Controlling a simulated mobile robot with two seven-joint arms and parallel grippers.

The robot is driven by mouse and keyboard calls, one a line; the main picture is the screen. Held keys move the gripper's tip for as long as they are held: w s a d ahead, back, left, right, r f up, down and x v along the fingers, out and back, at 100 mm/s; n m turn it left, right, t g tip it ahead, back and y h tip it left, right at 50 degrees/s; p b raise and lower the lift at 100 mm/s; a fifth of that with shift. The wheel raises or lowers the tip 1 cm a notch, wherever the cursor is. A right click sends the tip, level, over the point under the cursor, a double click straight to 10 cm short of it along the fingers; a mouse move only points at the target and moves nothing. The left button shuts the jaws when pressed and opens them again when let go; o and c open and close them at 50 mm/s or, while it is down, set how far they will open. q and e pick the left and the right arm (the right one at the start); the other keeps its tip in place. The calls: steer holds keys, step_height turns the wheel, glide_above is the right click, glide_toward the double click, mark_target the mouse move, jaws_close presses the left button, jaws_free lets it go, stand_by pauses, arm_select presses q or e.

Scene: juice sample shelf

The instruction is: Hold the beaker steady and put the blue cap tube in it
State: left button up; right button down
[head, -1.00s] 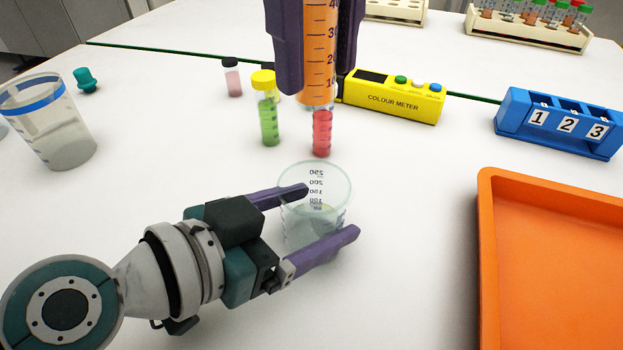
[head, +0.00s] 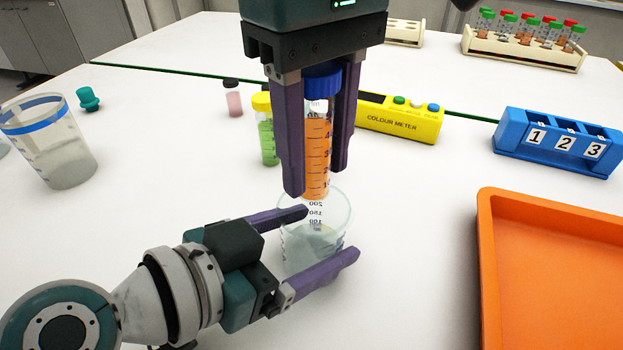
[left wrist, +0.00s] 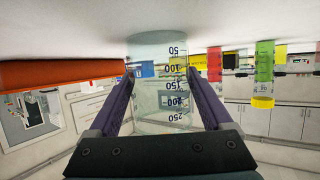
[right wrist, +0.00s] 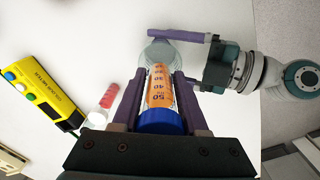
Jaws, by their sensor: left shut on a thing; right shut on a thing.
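The clear beaker (head: 318,245) stands upright on the white table, with its volume marks showing. My left gripper (head: 332,232) is shut on the beaker, one finger on each side; the beaker also shows between its fingers in the left wrist view (left wrist: 160,88). My right gripper (head: 318,180) points down and is shut on the blue cap tube (head: 317,140), which is upright and filled with orange liquid. The tube's lower end is at the beaker's mouth in the head view; whether it is inside the rim is hard to tell. The blue cap (right wrist: 161,121) shows in the right wrist view.
A yellow-capped green tube (head: 265,135) and a pink vial (head: 233,98) stand behind. The yellow colour meter (head: 400,118), blue numbered rack (head: 558,142) and orange tray (head: 485,265) are to the right. A blue-banded beaker (head: 55,150) stands at left.

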mark_target(318, 68)
steer(key=shift+f, duration=1.25)
steer(key=shift+c, duration=1.8)
jaws_free()
step_height(318, 68, up, 12)
steer(key=shift+r, duration=0.1)
arm_select(q)
steer(key=o, duration=1.4)
steer(key=shift+c, duration=0.2)
